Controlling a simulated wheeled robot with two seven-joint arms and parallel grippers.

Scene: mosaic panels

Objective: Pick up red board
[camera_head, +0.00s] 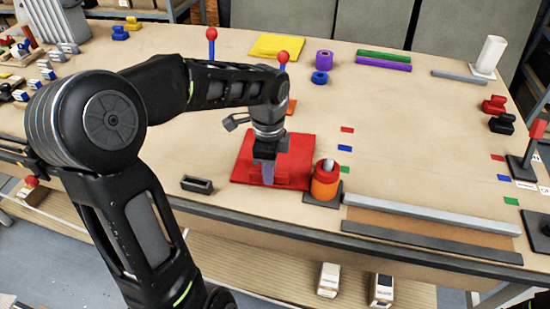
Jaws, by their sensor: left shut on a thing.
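The red board (301,150) is a flat square panel near the front middle of the table. The gripper and wrist hide part of the board. The board appears to lie flat on the table; I cannot tell whether it is lifted at all. My right gripper is not in view.
An orange and red cylinder (325,187) stands right beside the board's right edge. A small dark block (197,184) lies to its left. A grey rail (430,214) runs along the front right edge. A yellow board (276,46) lies at the back. The table's middle right is mostly clear.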

